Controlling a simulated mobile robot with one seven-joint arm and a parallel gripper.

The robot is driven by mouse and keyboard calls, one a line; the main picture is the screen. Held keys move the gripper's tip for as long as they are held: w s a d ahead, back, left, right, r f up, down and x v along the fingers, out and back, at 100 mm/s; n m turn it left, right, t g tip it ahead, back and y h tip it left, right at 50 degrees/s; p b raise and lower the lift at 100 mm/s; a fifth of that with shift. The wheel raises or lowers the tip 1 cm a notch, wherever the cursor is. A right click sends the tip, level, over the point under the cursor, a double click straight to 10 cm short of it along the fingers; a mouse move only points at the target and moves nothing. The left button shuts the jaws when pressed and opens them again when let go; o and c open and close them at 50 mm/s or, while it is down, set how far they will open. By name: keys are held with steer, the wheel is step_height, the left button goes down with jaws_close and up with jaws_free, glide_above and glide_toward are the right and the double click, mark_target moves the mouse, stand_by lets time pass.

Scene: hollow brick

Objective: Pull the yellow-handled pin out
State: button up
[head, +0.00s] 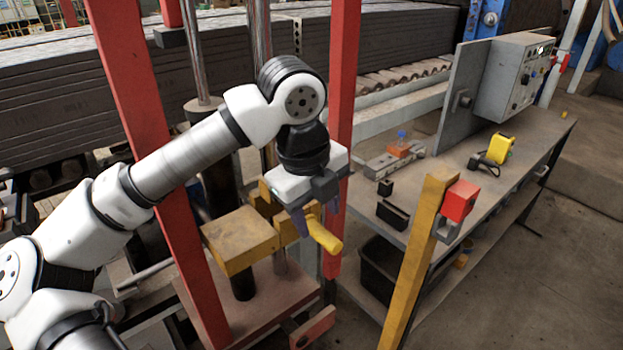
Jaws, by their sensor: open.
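The yellow handle of the pin (325,237) sticks out toward the lower right, beside a yellow block (240,240) on the red-framed machine. My gripper (307,222) points down at the handle, with its purple fingers around or right beside the handle's inner end. The jaws are open. I cannot tell whether a finger touches the handle. The pin's shaft is hidden behind the fingers and the yellow parts.
Red posts (341,120) stand close on both sides of my arm. A grey workbench (470,205) at right holds a control box (510,75), a yellow tool (498,150) and small black blocks. A slanted yellow bar (418,260) with a red box (459,201) stands in front.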

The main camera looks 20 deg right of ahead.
mark_target(321, 231)
steer(key=shift+w+d+f+p, duration=0.1)
steer(key=shift+d+f+p, duration=0.1)
steer(key=shift+f, duration=0.9)
steer(key=shift+d+f+p, duration=0.15)
steer(key=shift+d+f, duration=0.05)
steer(key=shift+f, duration=0.9)
jaws_close()
steer(key=s+d+b, duration=0.3)
steer(key=s+d, duration=0.1)
steer(key=s, duration=0.9)
steer(key=shift+d, duration=0.4)
stand_by(0.5)
steer(key=shift+s, duration=0.1)
